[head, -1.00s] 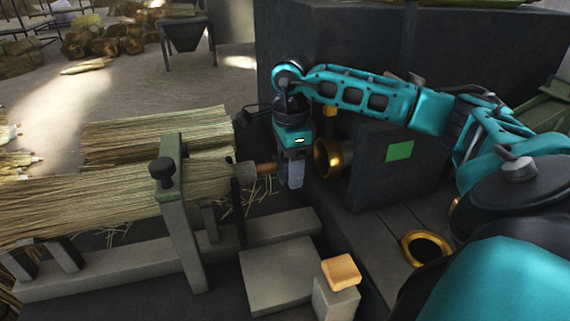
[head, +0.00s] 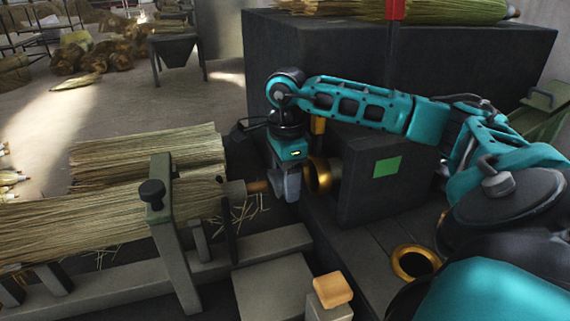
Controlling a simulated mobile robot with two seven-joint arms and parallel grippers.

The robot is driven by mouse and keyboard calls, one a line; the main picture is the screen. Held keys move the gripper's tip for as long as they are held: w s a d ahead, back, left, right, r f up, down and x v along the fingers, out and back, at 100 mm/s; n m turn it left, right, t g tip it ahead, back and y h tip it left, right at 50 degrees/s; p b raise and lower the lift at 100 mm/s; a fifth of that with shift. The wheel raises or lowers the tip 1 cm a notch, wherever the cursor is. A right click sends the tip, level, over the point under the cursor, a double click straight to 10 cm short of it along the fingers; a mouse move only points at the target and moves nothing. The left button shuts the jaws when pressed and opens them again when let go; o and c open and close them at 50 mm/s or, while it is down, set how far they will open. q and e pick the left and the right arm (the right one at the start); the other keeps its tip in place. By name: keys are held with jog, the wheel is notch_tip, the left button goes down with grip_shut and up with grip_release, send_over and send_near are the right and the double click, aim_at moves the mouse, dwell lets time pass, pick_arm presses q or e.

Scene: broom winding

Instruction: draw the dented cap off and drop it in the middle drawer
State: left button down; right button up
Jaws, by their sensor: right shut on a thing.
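My right gripper (head: 286,186) points down at the end of a short wooden handle (head: 258,187). The handle sticks out to the right of the large straw broom bundle (head: 85,220). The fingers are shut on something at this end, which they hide. I cannot make out the dented cap or its dent apart from the fingers. A brass ring (head: 318,176) on the dark housing is just right of the fingers. No drawer front can be told in this view. My left gripper is not in view.
A clamp post with a black knob (head: 152,191) stands before the bundle. A tan block (head: 332,290) sits on a grey stand in front. The dark housing with a green patch (head: 387,166) and a second brass ring (head: 416,263) lie to the right.

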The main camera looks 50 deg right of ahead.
jog(key=shift+s+a+r+p, duration=0.1)
jog(key=shift+s+r+p, duration=0.1)
jog(key=shift+r, duration=0.2)
jog(key=shift+s+a+r+p, duration=0.1)
jog(key=shift+r+p, duration=0.1)
jog(key=shift+r, duration=0.2)
jog(key=shift+s+a+r+p, duration=0.15)
jog(key=shift+s+r+p, duration=0.1)
jog(key=shift+r+p, duration=0.25)
jog(key=shift+s+a+r+p, duration=0.15)
jog(key=shift+s+r+p, duration=0.2)
jog(key=shift+r, duration=0.3)
jog(key=shift+s+a+r+p, duration=0.1)
jog(key=shift+s+r+p, duration=0.2)
jog(key=shift+r, duration=0.35)
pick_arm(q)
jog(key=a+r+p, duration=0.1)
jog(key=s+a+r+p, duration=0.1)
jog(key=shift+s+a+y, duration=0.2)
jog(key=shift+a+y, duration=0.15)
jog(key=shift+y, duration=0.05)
pick_arm(e)
jog(key=r, duration=0.1)
jog(key=s+r, duration=0.1)
jog(key=a+r, duration=0.1)
jog(key=shift+s+r, duration=0.2)
jog(key=shift+f, duration=0.1)
